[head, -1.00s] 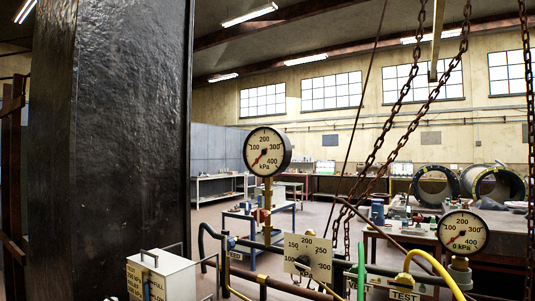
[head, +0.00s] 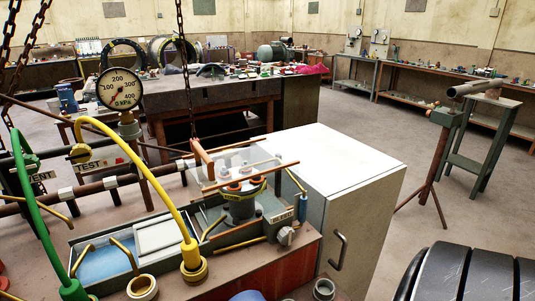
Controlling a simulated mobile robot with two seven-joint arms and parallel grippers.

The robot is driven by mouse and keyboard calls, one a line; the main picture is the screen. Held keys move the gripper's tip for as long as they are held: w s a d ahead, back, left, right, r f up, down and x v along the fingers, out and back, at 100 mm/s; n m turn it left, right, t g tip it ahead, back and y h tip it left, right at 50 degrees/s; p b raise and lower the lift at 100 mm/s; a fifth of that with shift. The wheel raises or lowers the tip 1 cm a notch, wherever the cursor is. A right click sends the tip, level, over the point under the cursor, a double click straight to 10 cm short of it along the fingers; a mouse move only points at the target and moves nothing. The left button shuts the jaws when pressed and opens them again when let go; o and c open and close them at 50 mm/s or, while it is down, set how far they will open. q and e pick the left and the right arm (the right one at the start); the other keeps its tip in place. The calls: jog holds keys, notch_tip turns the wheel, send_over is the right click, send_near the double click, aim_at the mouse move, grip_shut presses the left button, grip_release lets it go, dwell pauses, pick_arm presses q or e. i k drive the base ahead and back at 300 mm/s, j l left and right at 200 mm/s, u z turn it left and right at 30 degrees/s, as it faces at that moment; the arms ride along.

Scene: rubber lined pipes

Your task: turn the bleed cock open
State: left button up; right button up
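A small plate that seems to read BLEED (head: 281,215) sits at the right end of the grey tray on the bench, in the head view. Just below it is a small grey knob or cock (head: 286,236); which way its handle points is too small to tell. A blue fitting (head: 302,207) with a thin brass tube stands beside the plate. A grey pot (head: 241,203) with reddish fittings stands left of it, behind a clear panel. Neither my left nor my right gripper is in view.
A white cabinet (head: 325,165) stands behind and right of the tray. Yellow (head: 150,178) and green (head: 38,215) hoses arch at the left, near a pressure gauge (head: 120,88). Chains hang above. A large dark ribbed curved shape (head: 470,270) fills the lower right. Floor beyond the cabinet is open.

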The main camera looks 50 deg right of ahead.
aim_at(286, 235)
jog(key=z, duration=1.75)
jog(key=i+l, duration=0.1)
jog(key=l, duration=0.4)
jog(key=i+l+u, duration=0.1)
jog(key=l, duration=0.4)
jog(key=i+l, duration=0.1)
jog(key=l, duration=0.45)
